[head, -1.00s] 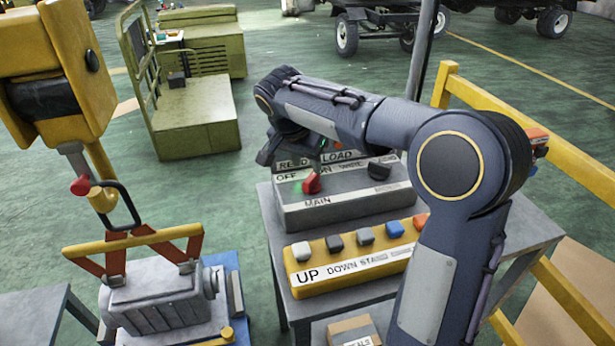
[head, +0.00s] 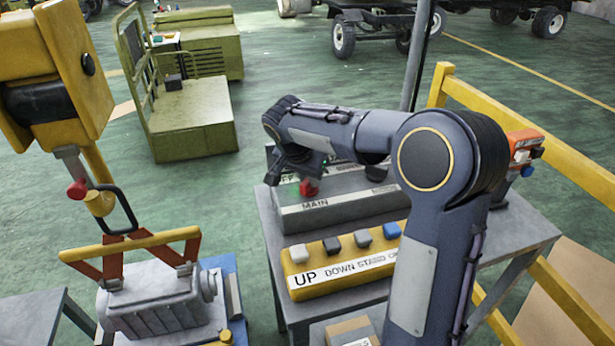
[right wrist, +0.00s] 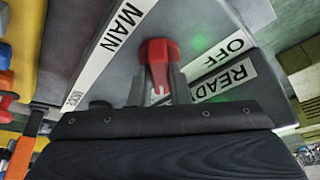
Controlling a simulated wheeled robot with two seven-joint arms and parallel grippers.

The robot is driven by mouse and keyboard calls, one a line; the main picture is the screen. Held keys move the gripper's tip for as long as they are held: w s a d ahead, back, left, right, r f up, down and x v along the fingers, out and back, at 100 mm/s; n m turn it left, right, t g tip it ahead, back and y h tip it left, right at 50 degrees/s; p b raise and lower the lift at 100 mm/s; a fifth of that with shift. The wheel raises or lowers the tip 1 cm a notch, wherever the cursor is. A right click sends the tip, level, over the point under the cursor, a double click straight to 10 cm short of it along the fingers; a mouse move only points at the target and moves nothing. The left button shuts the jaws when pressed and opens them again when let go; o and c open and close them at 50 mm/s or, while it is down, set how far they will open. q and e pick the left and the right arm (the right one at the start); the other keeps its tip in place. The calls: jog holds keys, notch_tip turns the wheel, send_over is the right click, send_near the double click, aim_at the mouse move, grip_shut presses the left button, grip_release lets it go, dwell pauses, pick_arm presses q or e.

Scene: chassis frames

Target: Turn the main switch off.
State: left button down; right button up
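The main switch is a red knob (head: 308,187) on the sloped face of a grey control box (head: 345,208), above the label MAIN. In the right wrist view the red knob (right wrist: 158,62) stands upright from the panel, with the OFF label (right wrist: 222,52) to its right. My right gripper (right wrist: 160,90) is at the knob, with a grey finger on each side of it. I cannot tell whether the fingers press on it. In the head view my right wrist hides part of the panel and its upper labels. My left gripper is not in view.
A yellow button box (head: 340,268) marked UP and DOWN stands in front of the control box on a grey table (head: 525,225). A yellow rail (head: 510,110) runs behind at right. A yellow hoist hook (head: 100,200) holds a grey part (head: 160,300) at left.

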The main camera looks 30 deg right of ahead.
jog(key=shift+n, duration=0.4)
grip_shut()
jog(key=n+t+b, duration=0.1)
jog(key=n, duration=0.1)
jog(key=shift+n+y, duration=0.3)
jog(key=shift+y, duration=0.1)
jog(key=n, duration=0.2)
jog(key=shift+s+d+n+t+y, duration=0.1)
jog(key=shift+d+n+t+y, duration=0.05)
jog(key=shift+n+t+y, duration=0.25)
jog(key=n+y, duration=0.1)
jog(key=n, duration=0.2)
jog(key=n+y+p, duration=0.1)
jog(key=n, duration=0.2)
jog(key=shift+d+r+t+y, duration=0.1)
jog(key=shift+d+t+y, duration=0.05)
jog(key=shift+t+y, duration=0.15)
jog(key=n+y, duration=0.1)
jog(key=n, duration=0.4)
jog(key=shift+d+n+y+p, duration=0.15)
jog(key=shift+n+y+p, duration=0.25)
jog(key=o, duration=0.8)
grip_release()
